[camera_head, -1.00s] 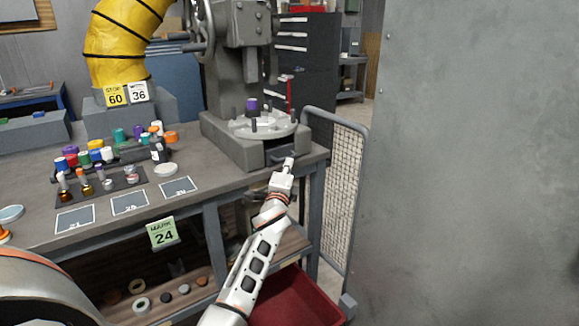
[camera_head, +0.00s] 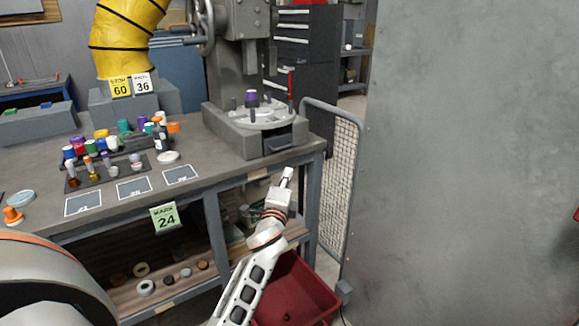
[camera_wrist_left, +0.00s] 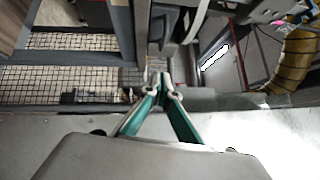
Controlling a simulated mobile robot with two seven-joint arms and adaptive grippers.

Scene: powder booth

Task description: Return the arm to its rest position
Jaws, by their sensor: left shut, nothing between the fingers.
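My left arm reaches up from the bottom middle of the head view. Its gripper (camera_head: 287,178) is shut and empty, in front of the workbench's (camera_head: 100,211) right front edge. It is below the dark block (camera_head: 279,143) at the front of the grey machine's base, and apart from it. In the left wrist view the two green-sided fingers (camera_wrist_left: 160,84) meet at their tips with nothing between them. My right gripper is in neither view.
A red bin (camera_head: 305,283) stands on the floor below my left forearm. A mesh guard panel (camera_head: 337,190) and a large grey wall panel (camera_head: 470,160) are to the right. Bottles and coloured caps stand on the bench, left of the grey machine (camera_head: 236,85).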

